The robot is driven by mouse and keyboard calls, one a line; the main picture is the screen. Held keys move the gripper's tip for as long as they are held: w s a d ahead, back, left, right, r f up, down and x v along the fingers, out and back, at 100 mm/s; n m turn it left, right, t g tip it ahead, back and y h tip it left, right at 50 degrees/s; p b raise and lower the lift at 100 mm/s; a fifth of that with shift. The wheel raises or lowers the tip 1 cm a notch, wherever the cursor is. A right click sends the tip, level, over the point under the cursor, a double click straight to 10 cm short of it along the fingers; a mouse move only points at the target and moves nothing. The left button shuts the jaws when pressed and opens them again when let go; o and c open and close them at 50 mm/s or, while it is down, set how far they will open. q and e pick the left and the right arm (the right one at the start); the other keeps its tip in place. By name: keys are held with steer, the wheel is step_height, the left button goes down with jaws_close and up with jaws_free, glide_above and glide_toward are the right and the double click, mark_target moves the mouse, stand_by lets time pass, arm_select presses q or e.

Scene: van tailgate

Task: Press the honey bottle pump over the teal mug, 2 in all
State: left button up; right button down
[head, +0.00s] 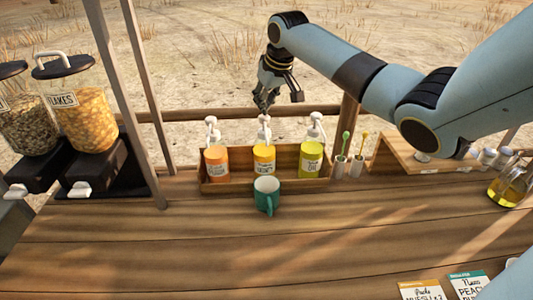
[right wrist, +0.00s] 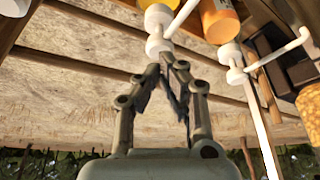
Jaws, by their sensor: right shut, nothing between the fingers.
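Three pump bottles with white pumps stand in a wooden box (head: 215,188): an orange one (head: 216,168), an amber-yellow one (head: 264,168) in the middle and a yellow one (head: 311,160). Their labels are too small for me to tell surely which is honey. The teal mug (head: 267,196) stands upright in front of the middle bottle, handle towards me. My right gripper (head: 264,109) is shut and empty, its fingertips just above the middle pump. In the right wrist view its fingertips are close against a white pump head (right wrist: 158,45); I cannot tell whether they touch. My left gripper is out of view.
Flake and grain dispensers (head: 82,118) stand at left beside posts. Right of the box are two small white holders (head: 340,168) with coloured sticks, a wooden tray (head: 400,160) and a jug of yellow liquid (head: 510,188). Cards (head: 422,290) lie at front right. The front counter is otherwise clear.

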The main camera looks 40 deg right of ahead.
mark_target(265, 117)
stand_by(0.6)
steer(key=shift+a+f+b, duration=0.1)
steer(key=shift+f+b, duration=0.5)
steer(key=shift+f, duration=1)
steer(key=shift+r, duration=0.1)
steer(key=shift+r+p, duration=0.7)
steer(key=shift+r, duration=0.85)
step_height(265, 117, up, 6)
